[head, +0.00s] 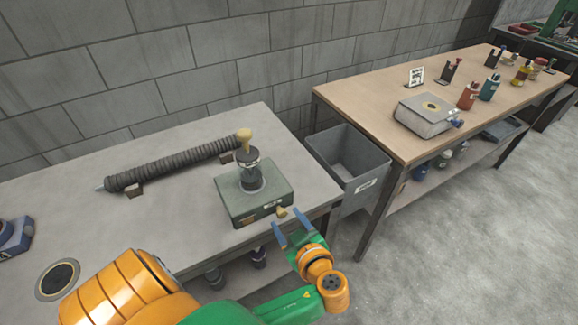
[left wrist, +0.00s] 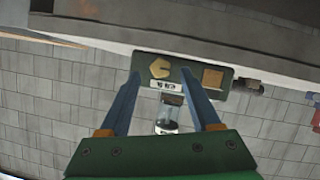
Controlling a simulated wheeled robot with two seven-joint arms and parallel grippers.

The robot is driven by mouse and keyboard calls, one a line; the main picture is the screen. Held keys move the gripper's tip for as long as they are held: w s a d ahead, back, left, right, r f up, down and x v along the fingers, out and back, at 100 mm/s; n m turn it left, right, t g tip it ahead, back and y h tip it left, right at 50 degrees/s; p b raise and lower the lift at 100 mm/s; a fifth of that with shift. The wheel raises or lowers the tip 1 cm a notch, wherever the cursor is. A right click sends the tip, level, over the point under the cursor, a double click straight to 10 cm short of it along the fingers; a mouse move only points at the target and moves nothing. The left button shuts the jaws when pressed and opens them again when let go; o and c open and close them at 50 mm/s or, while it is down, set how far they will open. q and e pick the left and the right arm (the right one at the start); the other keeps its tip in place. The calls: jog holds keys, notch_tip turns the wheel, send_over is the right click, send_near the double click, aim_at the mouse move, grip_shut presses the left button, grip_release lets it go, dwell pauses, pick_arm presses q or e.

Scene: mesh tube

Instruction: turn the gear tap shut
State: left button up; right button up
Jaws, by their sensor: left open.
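A green box (head: 255,195) stands near the right edge of the grey table, with a clear cylinder (head: 250,174) and a yellow knob on top. A small yellow tap (head: 282,212) sticks out of the box's front. In the left wrist view the yellow tap (left wrist: 160,68) shows as a notched shape on the box's green front (left wrist: 192,72), above a white label. My left gripper (head: 286,219) is open and empty, its two blue fingers in front of the tap. In the left wrist view the fingertips (left wrist: 160,75) lie either side of the tap, without clear contact. My right gripper is out of view.
A ribbed dark hose (head: 175,164) lies on small supports on the grey table (head: 190,230). A grey bin (head: 347,158) stands between this table and a wooden bench (head: 390,82) with bottles and a scale-like box (head: 427,115). The floor at the right is clear.

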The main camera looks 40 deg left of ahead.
aim_at(281, 211)
pick_arm(q)
jog(key=shift+x, duration=1.2)
jog(key=shift+s, duration=0.1)
jog(key=shift+c, duration=0.2)
grip_shut()
